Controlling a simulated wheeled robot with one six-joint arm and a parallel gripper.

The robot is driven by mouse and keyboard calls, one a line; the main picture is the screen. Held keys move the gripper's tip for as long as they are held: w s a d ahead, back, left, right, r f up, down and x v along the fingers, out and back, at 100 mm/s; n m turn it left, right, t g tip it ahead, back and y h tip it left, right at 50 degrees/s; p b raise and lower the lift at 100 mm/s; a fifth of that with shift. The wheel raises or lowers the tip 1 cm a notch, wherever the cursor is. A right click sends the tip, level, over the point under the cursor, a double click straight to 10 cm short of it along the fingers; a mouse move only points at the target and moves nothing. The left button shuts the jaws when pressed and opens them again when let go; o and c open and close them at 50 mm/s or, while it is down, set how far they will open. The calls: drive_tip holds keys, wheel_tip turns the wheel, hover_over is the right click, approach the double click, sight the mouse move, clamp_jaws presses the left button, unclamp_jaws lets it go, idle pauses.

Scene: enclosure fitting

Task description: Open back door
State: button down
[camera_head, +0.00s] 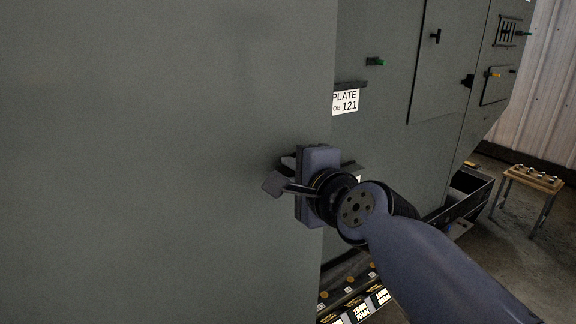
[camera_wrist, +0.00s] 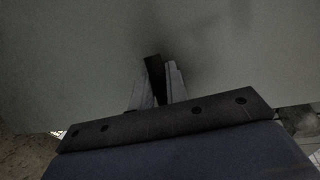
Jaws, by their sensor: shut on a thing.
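A large plain grey-green door panel (camera_head: 150,140) fills the left of the head view and most of the wrist view (camera_wrist: 70,60). Its right edge stands in front of another cabinet face. My gripper (camera_head: 290,162) is at the panel near that edge. In the wrist view my gripper (camera_wrist: 158,85) has its two fingers closed on a dark upright handle (camera_wrist: 154,68) that stands against the panel. In the head view the handle is mostly hidden by my gripper and wrist.
Grey cabinet faces (camera_head: 385,130) run back to the right, with a white "PLATE 121" label (camera_head: 345,102) and small knobs. Low on the right are an open dark bin (camera_head: 470,190) and a small wooden table (camera_head: 536,179). Labelled boxes (camera_head: 362,308) lie below my arm. Floor shows at far right.

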drive_tip(key=shift+f, duration=0.1)
drive_tip(key=c, duration=1.4)
unclamp_jaws()
drive_tip(key=shift+w+d, duration=0.1)
